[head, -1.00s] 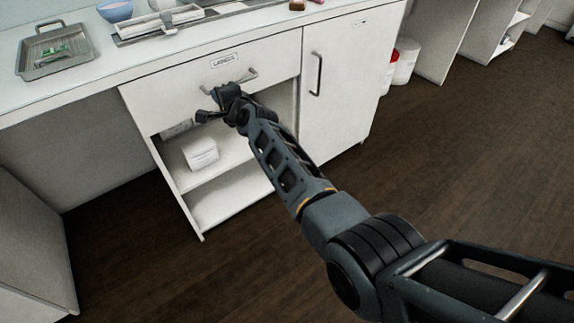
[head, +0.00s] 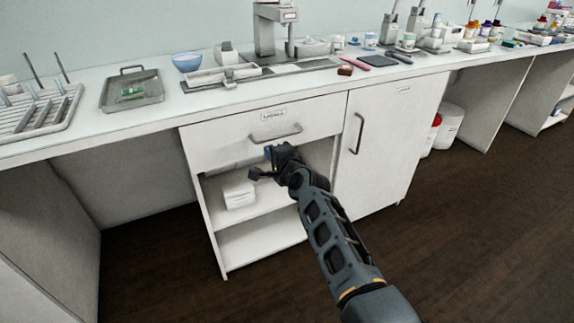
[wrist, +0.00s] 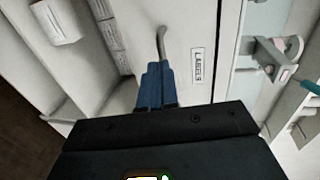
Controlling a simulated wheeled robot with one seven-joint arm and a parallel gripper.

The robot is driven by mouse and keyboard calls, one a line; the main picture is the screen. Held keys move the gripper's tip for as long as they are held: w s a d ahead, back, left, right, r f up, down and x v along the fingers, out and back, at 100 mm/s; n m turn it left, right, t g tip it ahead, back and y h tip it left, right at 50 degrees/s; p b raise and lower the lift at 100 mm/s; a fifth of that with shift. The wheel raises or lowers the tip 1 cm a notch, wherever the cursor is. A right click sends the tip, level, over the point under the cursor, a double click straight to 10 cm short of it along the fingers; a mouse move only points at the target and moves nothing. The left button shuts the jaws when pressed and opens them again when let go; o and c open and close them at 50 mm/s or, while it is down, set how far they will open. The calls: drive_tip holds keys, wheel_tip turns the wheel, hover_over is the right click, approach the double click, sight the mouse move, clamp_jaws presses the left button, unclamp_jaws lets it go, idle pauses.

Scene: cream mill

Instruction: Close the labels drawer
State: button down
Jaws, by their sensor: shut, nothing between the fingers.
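The labels drawer (head: 225,140) is the white top front of the cabinet, with a grey bar handle (head: 275,133) and a "LABELS" tag (head: 273,115). Its front looks about level with the door beside it; I cannot tell whether a small gap is left. My gripper (head: 268,163) is just below the handle, in front of the open shelves. In the wrist view, its blue fingers (wrist: 155,85) are shut and empty, near the handle (wrist: 162,45). Whether they touch the drawer front is unclear.
Below the drawer, an open shelf holds a white box (head: 238,194). A cabinet door (head: 385,140) with a vertical handle is to the right. The worktop above carries a metal tray (head: 132,90), a blue bowl (head: 187,62) and instruments. Dark floor is clear in front.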

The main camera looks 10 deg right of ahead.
drive_tip(key=s+d+f+n+h+p, duration=0.1)
drive_tip(key=s+d+f+n, duration=0.3)
drive_tip(key=s, duration=0.9)
drive_tip(key=s+d+f+n+h+p, duration=0.1)
drive_tip(key=s+d, duration=0.5)
drive_tip(key=s, duration=0.7)
drive_tip(key=s+d+f+n+h+p, duration=0.1)
drive_tip(key=s+d+f+n, duration=0.15)
drive_tip(key=s+d, duration=0.65)
drive_tip(key=s+a+r+n+h, duration=0.1)
drive_tip(key=s+r+n, duration=0.15)
drive_tip(key=s, duration=0.75)
drive_tip(key=s+a+r+n, duration=0.1)
drive_tip(key=s+r, duration=0.3)
drive_tip(key=s, duration=0.7)
drive_tip(key=s+r+n, duration=0.3)
drive_tip(key=s+r, duration=0.7)
drive_tip(key=r, duration=0.1)
drive_tip(key=shift+s+a+r+n+h, duration=0.15)
drive_tip(key=shift+s+a+n+h, duration=0.15)
drive_tip(key=shift+a+h, duration=0.15)
